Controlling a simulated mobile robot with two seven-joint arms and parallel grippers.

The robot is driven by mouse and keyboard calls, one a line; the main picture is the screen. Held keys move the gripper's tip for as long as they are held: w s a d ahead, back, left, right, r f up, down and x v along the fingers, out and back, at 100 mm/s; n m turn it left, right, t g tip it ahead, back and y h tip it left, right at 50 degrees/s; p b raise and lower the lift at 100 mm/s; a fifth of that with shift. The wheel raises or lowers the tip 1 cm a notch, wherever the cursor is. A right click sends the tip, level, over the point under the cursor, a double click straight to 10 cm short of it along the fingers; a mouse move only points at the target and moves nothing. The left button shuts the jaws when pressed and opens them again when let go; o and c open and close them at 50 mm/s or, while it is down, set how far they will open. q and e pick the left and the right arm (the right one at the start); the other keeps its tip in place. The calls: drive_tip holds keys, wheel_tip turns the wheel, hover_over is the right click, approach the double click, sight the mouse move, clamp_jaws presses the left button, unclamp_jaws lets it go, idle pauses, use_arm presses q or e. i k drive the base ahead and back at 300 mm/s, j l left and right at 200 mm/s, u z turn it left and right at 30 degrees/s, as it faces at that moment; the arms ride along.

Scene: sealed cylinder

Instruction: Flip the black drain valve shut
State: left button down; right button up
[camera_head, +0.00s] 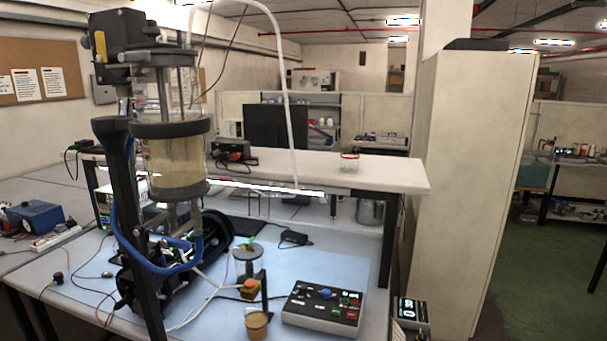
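A clear sealed cylinder (168,160) with dark end caps stands upright in a tall black frame at the left of the bench. It holds pale yellow liquid. A blue hose (150,268) loops below it among dark fittings and cables. A cup of amber liquid (256,323) is below that block. I cannot clearly single out the black drain valve or its position among the dark parts. Neither of my grippers shows.
A control box (323,307) with coloured buttons sits at the bench's front right. A raised white shelf (370,172) crosses behind, with a small jar (349,162). A blue box (38,218) is at the far left. A tall cream cabinet (465,200) blocks the right. Loose cables cross the bench.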

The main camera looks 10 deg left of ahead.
sight(138, 233)
drive_tip(key=u, duration=1.5)
